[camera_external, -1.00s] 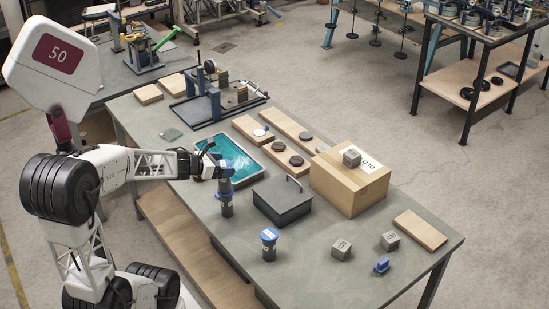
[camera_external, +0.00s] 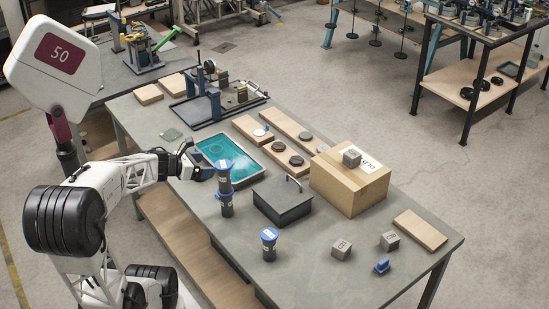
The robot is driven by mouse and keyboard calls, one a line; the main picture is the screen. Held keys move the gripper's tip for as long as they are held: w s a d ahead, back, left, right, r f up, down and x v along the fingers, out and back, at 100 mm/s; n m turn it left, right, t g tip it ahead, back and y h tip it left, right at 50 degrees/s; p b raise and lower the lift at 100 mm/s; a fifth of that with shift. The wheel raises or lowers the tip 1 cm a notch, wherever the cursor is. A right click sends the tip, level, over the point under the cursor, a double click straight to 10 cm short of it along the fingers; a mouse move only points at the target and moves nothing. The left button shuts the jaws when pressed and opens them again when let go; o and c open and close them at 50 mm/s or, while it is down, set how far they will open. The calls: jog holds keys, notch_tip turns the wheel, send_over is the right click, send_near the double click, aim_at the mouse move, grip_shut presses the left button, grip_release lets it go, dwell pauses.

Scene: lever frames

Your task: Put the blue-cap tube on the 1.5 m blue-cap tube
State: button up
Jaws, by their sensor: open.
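Two dark blue-cap tubes stand one on the other at the table's left front edge. The upper blue-cap tube (camera_external: 225,178) is upright on the lower blue-cap tube (camera_external: 227,205). A third blue-cap tube (camera_external: 269,246) stands alone nearer the camera, to the right. The tube labels are too small to read, so I cannot tell which is marked 1.5 m. My gripper (camera_external: 202,164) is open and empty just left of the upper tube, apparently apart from it.
A teal tray (camera_external: 258,174) lies behind the stack. A dark lidded box (camera_external: 283,201) stands to its right, with a cardboard box (camera_external: 350,188) beyond. Grey cubes (camera_external: 341,250) and a small blue item (camera_external: 382,266) sit at the right. The front middle of the table is bare.

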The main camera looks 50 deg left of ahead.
jog(key=shift+v, duration=1.75)
jog(key=d+m+g, duration=0.5)
jog(key=d+m, duration=0.5)
jog(key=m, duration=0.7)
jog(key=d+m+g+y, duration=0.1)
jog(key=d+m+g, duration=0.4)
jog(key=d+m, duration=0.5)
jog(key=m, duration=0.8)
jog(key=shift+s+d+g, duration=0.3)
jog(key=shift+d+g, duration=0.05)
jog(key=shift+g, duration=0.05)
